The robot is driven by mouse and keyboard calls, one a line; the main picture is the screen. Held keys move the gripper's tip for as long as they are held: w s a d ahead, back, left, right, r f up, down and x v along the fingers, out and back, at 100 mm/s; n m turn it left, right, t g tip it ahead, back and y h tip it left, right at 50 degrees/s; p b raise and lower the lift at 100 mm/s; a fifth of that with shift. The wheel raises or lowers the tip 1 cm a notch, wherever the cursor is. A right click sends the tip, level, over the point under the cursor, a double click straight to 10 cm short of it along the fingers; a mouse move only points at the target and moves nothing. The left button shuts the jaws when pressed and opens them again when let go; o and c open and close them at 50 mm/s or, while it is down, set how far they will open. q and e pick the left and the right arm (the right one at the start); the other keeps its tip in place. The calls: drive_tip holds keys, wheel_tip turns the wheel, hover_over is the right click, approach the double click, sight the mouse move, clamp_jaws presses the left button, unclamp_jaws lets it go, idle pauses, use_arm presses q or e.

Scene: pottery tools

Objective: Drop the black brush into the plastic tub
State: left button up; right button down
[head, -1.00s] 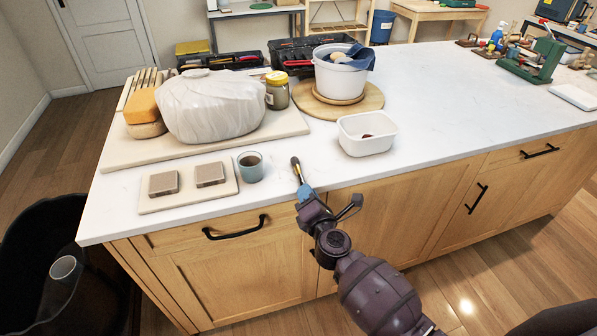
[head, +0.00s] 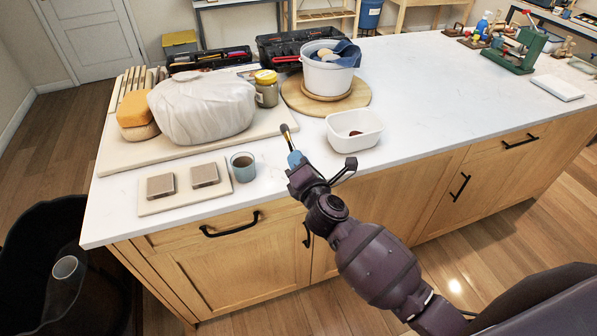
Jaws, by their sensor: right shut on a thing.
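The black brush (head: 288,136) is in the jaws of my right gripper (head: 295,159). Its dark tip points up and away from me, over the front part of the counter. The gripper's blue fingertips are shut on the brush's lower part, which they hide. The white plastic tub (head: 341,141) stands on the counter to the right of the brush, near the front edge. A small reddish-brown thing (head: 355,133) lies inside it. The brush is apart from the tub in the picture. My left gripper is not in view.
A blue-grey cup (head: 243,168) and a board with two blocks (head: 187,188) stand left of the gripper. Behind are a wrapped lump (head: 203,105), a yellow-lidded jar (head: 266,90) and a white bucket (head: 327,77) on a round board. The counter (head: 440,100) is clear right of the tub.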

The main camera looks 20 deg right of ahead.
wheel_tip(320, 180, up, 9)
drive_tip(key=shift+f, duration=0.2)
idle(0.4)
drive_tip(key=shift+d, duration=0.15)
